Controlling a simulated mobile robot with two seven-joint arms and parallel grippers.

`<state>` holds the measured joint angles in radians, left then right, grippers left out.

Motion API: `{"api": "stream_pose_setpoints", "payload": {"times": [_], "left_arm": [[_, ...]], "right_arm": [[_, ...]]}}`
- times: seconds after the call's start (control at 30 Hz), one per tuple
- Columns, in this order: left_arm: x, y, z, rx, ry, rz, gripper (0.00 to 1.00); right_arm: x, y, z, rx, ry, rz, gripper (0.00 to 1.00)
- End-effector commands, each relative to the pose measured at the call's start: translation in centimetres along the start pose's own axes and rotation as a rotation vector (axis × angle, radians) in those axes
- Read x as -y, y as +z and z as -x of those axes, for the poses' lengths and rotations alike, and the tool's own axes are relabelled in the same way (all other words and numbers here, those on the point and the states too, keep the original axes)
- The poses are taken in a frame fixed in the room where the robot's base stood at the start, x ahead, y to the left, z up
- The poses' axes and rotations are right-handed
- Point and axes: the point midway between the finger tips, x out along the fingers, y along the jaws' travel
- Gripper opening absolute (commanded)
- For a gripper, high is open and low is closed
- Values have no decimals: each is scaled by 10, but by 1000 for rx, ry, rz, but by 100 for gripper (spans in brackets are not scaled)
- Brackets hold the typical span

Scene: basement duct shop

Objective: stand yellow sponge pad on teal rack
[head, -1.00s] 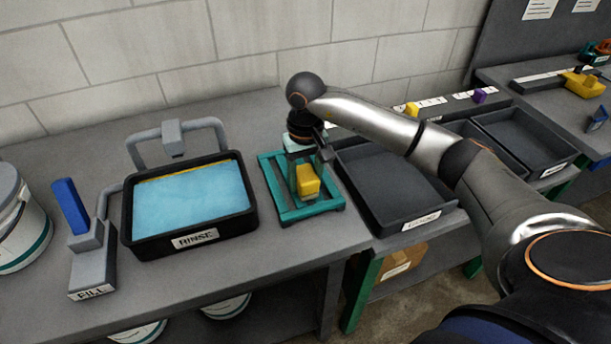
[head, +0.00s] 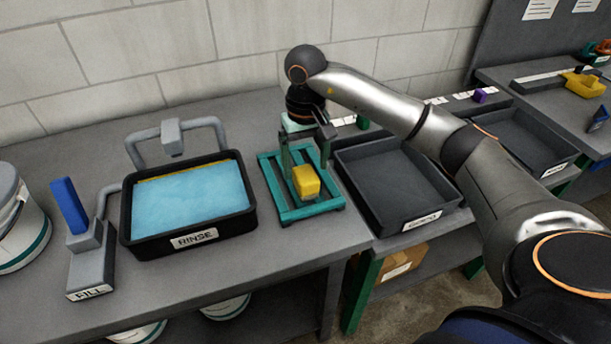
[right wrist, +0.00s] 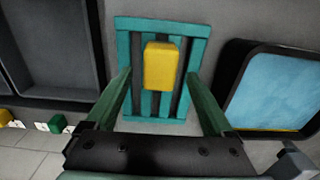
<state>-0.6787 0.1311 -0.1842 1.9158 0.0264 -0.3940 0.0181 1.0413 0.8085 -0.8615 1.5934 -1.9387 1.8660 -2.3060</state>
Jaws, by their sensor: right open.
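The yellow sponge pad (head: 306,181) stands on the slats of the teal rack (head: 318,211), upright as far as I can see. It is a small block with a pale patch low on its front. In the right wrist view the pad (right wrist: 160,66) sits near the middle of the rack (right wrist: 200,37). My right gripper (head: 306,165) is above and behind the pad, pointing down, open and empty. In the right wrist view its two fingers (right wrist: 157,77) are spread wide, with clear gaps to the pad. My left gripper is not in view.
A black tub labelled RINSE (head: 190,239), holding blue water, stands left of the rack. A grey FILL unit (head: 90,265) with a blue lever is further left. A dark empty tray (head: 375,190) lies close on the rack's right. The bench in front of the rack is clear.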

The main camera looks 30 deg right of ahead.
Motion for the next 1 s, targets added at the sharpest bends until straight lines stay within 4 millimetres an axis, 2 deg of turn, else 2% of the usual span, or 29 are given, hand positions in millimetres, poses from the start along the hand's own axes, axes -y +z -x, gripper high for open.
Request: {"api": "stream_pose_setpoints", "payload": {"times": [0.1,0.2,0.4,1.0], "left_arm": [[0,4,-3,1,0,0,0],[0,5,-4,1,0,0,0],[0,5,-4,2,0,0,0],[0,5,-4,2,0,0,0]], "right_arm": [[0,-1,28,-6,-2,-1,87],[0,-1,48,-4,-1,-1,87],[0,0,72,-1,0,-1,87],[0,0,77,1,0,0,87]]}}
